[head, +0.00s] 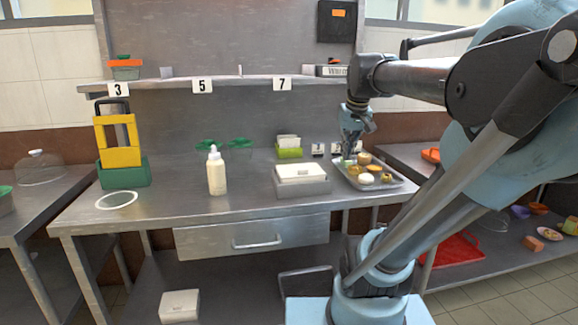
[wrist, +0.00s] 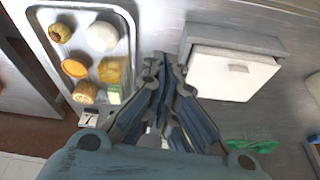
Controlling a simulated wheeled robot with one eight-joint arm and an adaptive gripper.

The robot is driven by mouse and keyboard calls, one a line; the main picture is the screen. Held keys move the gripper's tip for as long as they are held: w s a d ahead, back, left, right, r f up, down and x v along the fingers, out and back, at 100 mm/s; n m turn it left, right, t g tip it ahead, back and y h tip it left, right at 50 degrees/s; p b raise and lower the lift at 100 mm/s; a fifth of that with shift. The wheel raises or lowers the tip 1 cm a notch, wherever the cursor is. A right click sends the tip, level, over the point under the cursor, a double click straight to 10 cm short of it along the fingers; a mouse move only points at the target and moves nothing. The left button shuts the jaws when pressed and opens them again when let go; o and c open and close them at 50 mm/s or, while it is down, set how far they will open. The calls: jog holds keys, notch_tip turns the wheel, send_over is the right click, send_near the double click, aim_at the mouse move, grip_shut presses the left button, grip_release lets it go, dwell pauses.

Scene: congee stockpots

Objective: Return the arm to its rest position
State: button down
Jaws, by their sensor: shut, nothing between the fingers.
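My gripper (head: 347,153) hangs over the back left part of the metal tray (head: 401,184) on the steel table in the head view. In the wrist view my gripper (wrist: 163,62) shows its fingers together with nothing held. The tray (wrist: 127,22) lies to the left of the fingers there, and a white-lidded box (wrist: 232,75) lies to their right. My arm reaches in from the right of the head view. Whether the fingertips touch anything cannot be told.
The tray holds several small round and block-shaped foods. A cream bottle (head: 217,175), a white-lidded grey box (head: 302,187), a green card holder (head: 289,153) and a yellow and green crate stack (head: 122,172) stand on the table. A numbered shelf (head: 240,82) runs above. The table's front middle is clear.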

jog(key=s+f, duration=0.7)
jog(key=f, duration=0.4)
jog(key=s+f+g, duration=0.1)
jog(key=s+f, duration=0.7)
jog(key=f, duration=0.2)
jog(key=shift+s+d+f+m+g+h, duration=0.2)
jog(key=shift+d+f+m+g+h, duration=0.15)
jog(key=shift+d+m, duration=0.1)
